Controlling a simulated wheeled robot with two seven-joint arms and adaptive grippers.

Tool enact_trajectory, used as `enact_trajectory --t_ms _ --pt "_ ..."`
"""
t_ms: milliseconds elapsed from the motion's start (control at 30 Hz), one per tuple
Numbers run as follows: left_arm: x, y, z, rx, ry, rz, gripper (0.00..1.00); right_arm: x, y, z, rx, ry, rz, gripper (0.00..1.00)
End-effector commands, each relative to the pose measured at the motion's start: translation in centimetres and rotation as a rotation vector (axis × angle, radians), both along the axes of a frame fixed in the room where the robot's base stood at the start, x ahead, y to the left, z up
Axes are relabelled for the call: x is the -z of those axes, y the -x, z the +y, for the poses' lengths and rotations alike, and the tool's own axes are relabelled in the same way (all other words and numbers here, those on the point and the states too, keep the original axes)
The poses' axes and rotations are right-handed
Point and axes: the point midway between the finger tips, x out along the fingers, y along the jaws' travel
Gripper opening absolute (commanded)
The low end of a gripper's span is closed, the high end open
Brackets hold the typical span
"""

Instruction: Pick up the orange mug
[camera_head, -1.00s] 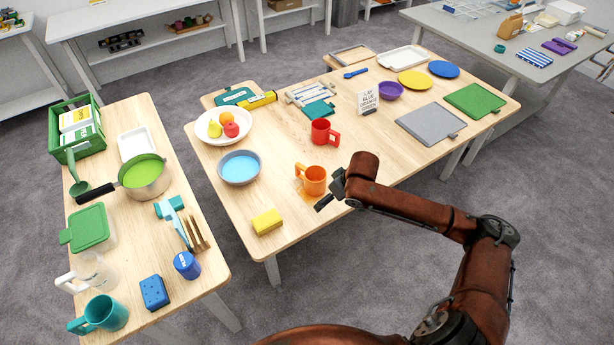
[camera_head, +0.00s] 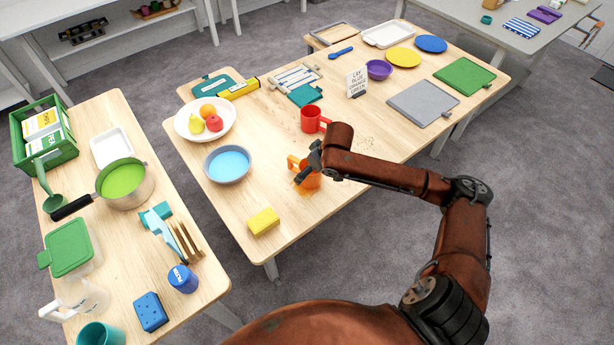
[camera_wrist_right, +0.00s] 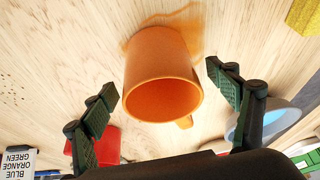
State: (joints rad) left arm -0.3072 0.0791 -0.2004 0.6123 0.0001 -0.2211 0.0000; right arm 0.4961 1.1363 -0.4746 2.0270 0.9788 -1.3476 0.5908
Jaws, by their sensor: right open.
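The orange mug (camera_head: 311,181) stands on the middle wooden table, partly hidden behind my right gripper (camera_head: 306,168) in the head view. In the right wrist view the orange mug (camera_wrist_right: 160,75) lies between the two open fingers of my right gripper (camera_wrist_right: 165,90), with a gap on each side. Its open mouth faces the camera and its handle shows at the lower right. An orange patch lies on the wood beside its base. My left gripper is not in view.
A red mug (camera_head: 312,119) stands just behind the orange mug. A blue bowl (camera_head: 228,164) and a yellow sponge (camera_head: 263,221) are to its left. A sign (camera_head: 357,82) stands farther back. The table's right front part is fairly clear.

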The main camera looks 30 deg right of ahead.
Motion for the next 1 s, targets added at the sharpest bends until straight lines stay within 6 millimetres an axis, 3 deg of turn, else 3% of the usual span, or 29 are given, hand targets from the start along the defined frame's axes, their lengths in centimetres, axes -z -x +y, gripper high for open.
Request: enact_trajectory --t_ms 33,167,433,1000 --pt "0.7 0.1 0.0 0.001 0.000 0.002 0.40 1.3 -0.3 0.1 0.001 -0.001 0.003 0.81" --pt "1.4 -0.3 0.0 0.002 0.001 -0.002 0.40 2.9 -0.9 0.3 0.001 -0.001 0.004 0.81" --pt "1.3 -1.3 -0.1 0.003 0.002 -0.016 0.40 3.0 -1.1 0.1 0.003 0.001 0.001 0.81" --pt "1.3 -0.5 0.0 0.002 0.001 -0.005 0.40 3.1 -1.1 0.2 0.003 0.001 0.001 0.41"
